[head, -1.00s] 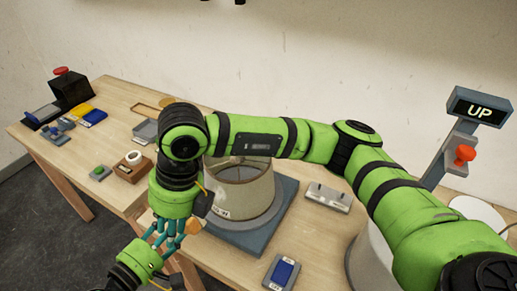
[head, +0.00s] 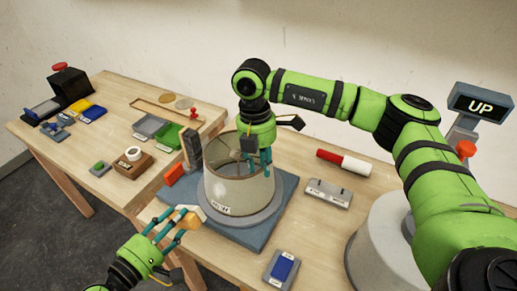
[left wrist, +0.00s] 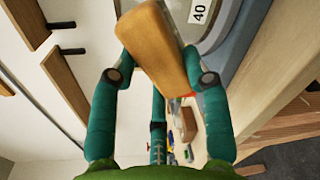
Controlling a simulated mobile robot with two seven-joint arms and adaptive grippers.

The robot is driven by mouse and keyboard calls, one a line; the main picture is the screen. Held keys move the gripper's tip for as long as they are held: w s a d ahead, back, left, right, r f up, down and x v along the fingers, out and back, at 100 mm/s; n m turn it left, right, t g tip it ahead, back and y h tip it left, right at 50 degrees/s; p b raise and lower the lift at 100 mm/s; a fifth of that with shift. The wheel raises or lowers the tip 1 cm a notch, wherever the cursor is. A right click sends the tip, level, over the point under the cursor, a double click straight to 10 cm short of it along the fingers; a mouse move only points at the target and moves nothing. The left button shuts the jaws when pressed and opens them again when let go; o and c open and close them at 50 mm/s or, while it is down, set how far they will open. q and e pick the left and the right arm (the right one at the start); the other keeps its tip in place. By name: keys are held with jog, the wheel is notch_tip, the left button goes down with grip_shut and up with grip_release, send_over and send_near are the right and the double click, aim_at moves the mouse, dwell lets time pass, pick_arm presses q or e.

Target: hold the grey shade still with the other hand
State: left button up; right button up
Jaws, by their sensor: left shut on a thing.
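The grey shade (head: 238,190) is an upright, open-topped drum on a blue-grey base (head: 285,200), with a label low on its front. My right gripper (head: 257,160) points down at the shade's right rim. Its fingers partly overlap the rim, and I cannot tell whether they are closed on it. My left gripper (head: 180,225) is left of the shade, near the table's front edge. It is shut on an orange-tan block (left wrist: 158,45), seen between its fingertips in the left wrist view. A curved grey part with a label (left wrist: 198,12) shows just beyond the block.
A red and white cylinder (head: 343,162) lies behind a grey metal fixture (head: 328,194). A blue-topped block (head: 283,268) is at the front. An orange block (head: 173,174) and a dark upright block (head: 192,150) stand left of the shade.

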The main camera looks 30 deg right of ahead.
aim_at(262, 183)
jog(key=f, duration=0.6)
jog(key=shift+s+d+f, duration=0.1)
jog(key=shift+s+f, duration=0.2)
jog(key=shift+s, duration=0.05)
grip_shut()
dwell(0.9)
